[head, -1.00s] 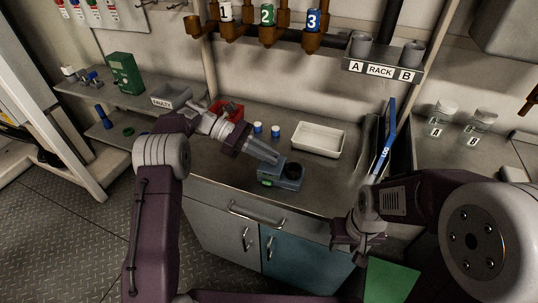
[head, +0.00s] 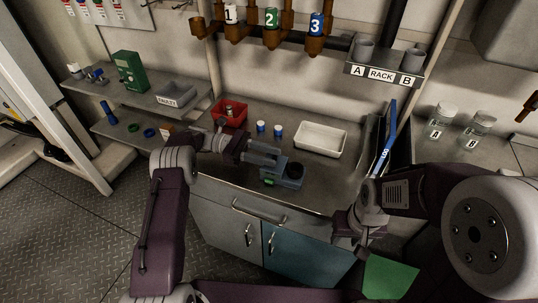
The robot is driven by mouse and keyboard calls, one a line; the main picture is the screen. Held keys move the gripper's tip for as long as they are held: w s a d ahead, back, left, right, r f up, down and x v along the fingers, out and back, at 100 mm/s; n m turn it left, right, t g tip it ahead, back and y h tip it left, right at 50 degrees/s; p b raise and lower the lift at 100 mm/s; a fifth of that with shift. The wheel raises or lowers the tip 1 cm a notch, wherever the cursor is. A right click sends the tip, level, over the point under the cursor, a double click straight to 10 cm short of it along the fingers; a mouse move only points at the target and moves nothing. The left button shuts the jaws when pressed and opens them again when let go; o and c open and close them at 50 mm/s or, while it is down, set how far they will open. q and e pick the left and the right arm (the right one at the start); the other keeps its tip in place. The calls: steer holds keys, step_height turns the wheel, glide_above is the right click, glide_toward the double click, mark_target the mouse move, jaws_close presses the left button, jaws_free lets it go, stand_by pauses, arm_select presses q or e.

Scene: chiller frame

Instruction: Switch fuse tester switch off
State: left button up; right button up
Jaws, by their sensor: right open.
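The fuse tester (head: 284,176) is a small blue-grey box near the front edge of the counter, with a green lit patch on its front and a round black part on top. A switch on it is too small to make out. My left gripper (head: 277,157) points right, just left of and above the tester's back left side. Its fingers lie close together in the picture, and I cannot tell how far apart they are or whether they touch the tester. My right gripper (head: 360,240) is open and empty in front of the counter's edge, away from the tester.
A white tray (head: 320,150), two blue-and-white small cylinders (head: 278,130) and a red bin (head: 243,114) stand behind the tester. A blue-edged binder (head: 386,140) stands to the right. A grey bin marked FAULTY (head: 176,95) sits on the left shelf. Bare counter lies right of the tester.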

arm_select(q)
steer(key=r, duration=0.1)
steer(key=r+p, duration=0.1)
steer(key=r, duration=0.3)
steer(key=shift+s+d, duration=0.2)
steer(key=shift+d, duration=0.2)
steer(key=s+d+r+p, duration=0.1)
steer(key=s+d+r, duration=0.4)
steer(key=d, duration=0.4)
steer(key=shift+d+r+p, duration=0.3)
steer(key=shift+d+r, duration=0.05)
steer(key=shift+r, duration=0.15)
